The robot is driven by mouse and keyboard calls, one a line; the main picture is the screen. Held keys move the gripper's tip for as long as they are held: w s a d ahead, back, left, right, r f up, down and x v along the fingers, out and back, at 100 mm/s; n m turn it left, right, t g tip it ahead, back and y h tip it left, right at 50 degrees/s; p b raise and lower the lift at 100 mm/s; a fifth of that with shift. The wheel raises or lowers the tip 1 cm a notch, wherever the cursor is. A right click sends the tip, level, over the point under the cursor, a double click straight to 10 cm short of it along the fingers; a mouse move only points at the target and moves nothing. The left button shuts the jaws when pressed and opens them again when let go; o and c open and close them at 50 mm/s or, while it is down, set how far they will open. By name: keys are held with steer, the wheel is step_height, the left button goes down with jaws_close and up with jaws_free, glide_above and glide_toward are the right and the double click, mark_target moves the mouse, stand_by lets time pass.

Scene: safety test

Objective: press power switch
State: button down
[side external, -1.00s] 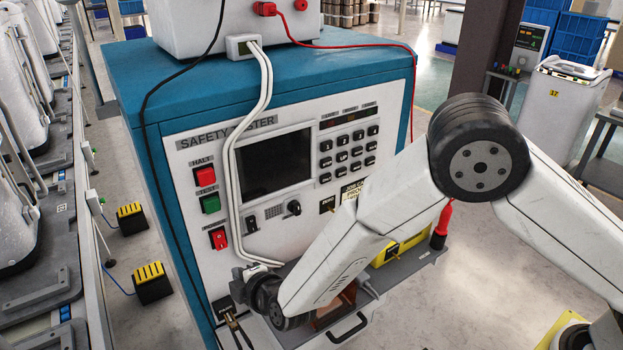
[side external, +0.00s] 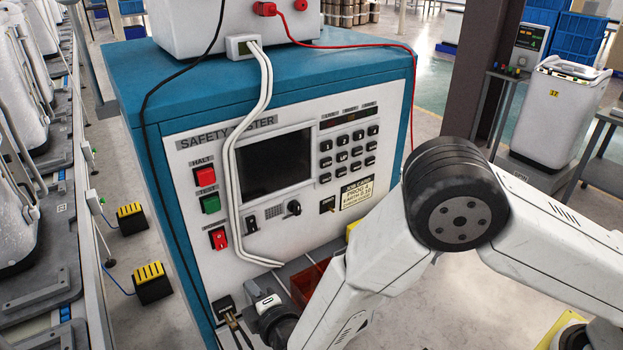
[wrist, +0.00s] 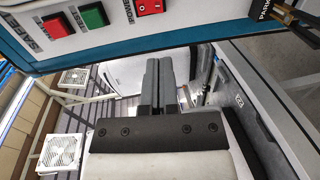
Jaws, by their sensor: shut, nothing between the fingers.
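The power switch (side external: 218,238), a red rocker, sits low on the left of the safety tester's front panel (side external: 270,226), below the red HALT button (side external: 205,176) and the green TEST button (side external: 210,203). In the wrist view the switch (wrist: 150,7) is at the top edge, partly cut off. My gripper (wrist: 158,62) is shut and empty there, its fingers below the switch in the picture and apart from it. In the side view my wrist is low in front of the panel, and my fingertips cannot be made out.
White cables (side external: 237,190) hang over the panel beside the switch. A dark screen (side external: 273,166) and a keypad (side external: 347,152) are further right. A red tray (side external: 311,284) lies by the panel's foot, partly behind my arm. A conveyor line (side external: 45,220) runs along the left.

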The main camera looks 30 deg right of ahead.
mark_target(222, 248)
steer(key=shift+w+f, duration=0.35)
steer(key=shift+w, duration=1.95)
steer(key=shift+w+f, duration=0.35)
steer(key=shift+w, duration=1.95)
steer(key=shift+w+f, duration=0.35)
steer(key=shift+w, duration=1.95)
steer(key=shift+w+f+t, duration=0.15)
steer(key=shift+w+t, duration=0.1)
steer(key=shift+t, duration=0.05)
steer(key=s+f, duration=0.2)
steer(key=s, duration=1.2)
steer(key=shift+f, duration=0.1)
